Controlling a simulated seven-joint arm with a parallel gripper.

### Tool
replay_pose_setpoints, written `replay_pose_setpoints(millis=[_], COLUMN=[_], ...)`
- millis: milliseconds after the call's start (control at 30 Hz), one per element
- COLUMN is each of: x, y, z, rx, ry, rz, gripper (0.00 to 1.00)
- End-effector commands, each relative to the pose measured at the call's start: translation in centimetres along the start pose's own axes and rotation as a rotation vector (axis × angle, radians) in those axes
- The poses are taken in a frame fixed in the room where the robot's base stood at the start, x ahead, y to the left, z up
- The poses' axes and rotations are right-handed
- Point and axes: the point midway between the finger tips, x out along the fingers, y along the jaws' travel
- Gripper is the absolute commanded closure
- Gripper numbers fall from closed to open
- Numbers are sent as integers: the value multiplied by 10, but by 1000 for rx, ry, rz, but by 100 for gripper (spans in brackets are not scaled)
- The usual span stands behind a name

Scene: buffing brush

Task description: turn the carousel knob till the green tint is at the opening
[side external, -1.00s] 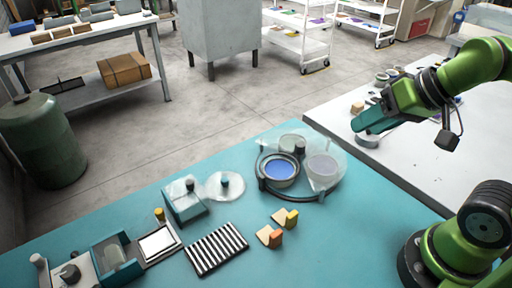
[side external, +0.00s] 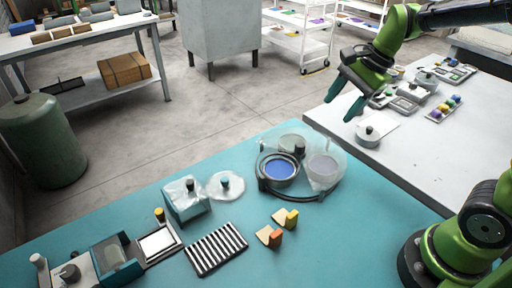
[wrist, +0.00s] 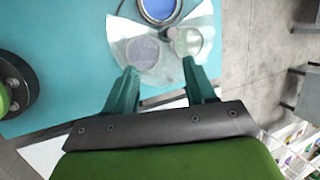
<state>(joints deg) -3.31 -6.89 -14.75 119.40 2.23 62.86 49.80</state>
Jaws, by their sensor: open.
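The carousel is a clear, fan-shaped plate on the teal table (side external: 120,215), with round tinted discs and a dark central knob (side external: 299,149). The blue tint (side external: 279,169) sits in the dark ring at the front, which looks like the opening. A pale greenish tint (side external: 292,140) is at the back and a pale greyish-lilac tint (side external: 323,168) at the right. In the wrist view, the knob (wrist: 171,34) lies beyond the fingertips, with the greenish tint (wrist: 188,42) to its right. My gripper (side external: 344,107) is open and empty, above and behind the carousel, apart from it.
A lidded grey pot (side external: 368,137) and several small containers stand on the white table (side external: 430,165) near my gripper. Orange (side external: 269,236) and yellow (side external: 286,218) blocks, a striped plate (side external: 216,248) and a clear-covered box (side external: 187,198) lie on the teal table.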

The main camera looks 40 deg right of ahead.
Motion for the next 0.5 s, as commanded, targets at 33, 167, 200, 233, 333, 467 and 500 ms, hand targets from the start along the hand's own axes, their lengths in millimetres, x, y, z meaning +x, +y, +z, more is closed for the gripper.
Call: replay_pose_setpoints(millis=[33,167,200,233,333,467,500], x=[4,4,2,0,-3,0,3], y=[-9,-25,-28,-30,-31,-29,-29], z=[-7,-17,-18,-17,-15,-14,-14], rx=[157,514,595,648,770,831,834], ry=[-1,-4,-6,-9,-17,-18,-18], rz=[20,39,37,36,40,48,49], gripper=[45,45,45,45,45,45,45])
